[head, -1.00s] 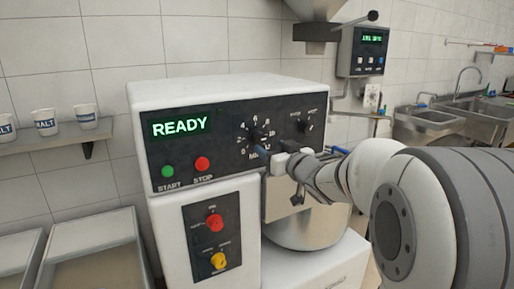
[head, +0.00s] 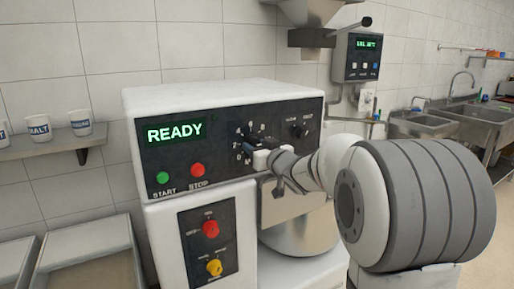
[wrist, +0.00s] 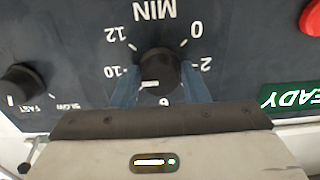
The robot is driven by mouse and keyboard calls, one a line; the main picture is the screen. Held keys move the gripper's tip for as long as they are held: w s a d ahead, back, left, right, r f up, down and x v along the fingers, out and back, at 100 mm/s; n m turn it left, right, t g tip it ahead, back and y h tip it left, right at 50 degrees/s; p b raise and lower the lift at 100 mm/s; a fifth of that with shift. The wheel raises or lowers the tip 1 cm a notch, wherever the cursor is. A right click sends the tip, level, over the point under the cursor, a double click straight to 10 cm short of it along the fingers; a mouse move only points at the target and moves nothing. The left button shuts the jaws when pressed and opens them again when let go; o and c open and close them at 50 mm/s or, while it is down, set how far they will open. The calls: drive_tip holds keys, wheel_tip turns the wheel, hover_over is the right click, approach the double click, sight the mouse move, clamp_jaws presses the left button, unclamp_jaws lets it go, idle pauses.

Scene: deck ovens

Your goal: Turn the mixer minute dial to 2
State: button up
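The mixer minute dial is a black round knob (wrist: 158,72) on the dark control panel. In the wrist view, which shows the panel upside down, it sits between the two blue fingers of my gripper (wrist: 160,82). The fingers stand on either side of the knob, with little or no gap; contact is not clear. A white mark shows on the knob's face, on the side away from the 2. The printed 2 (wrist: 206,64) is beside the right finger. In the head view my gripper (head: 262,158) covers most of the dial.
The mixer display (head: 174,132) reads READY, above a green start button (head: 163,178) and a red stop button (head: 198,170). A speed knob (head: 297,130) is right of the dial. Red and yellow switches (head: 211,228) sit lower. The steel bowl (head: 300,238) is below my arm.

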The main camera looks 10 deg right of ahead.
drive_tip(key=c, duration=0.5)
drive_tip(key=shift+c, duration=0.2)
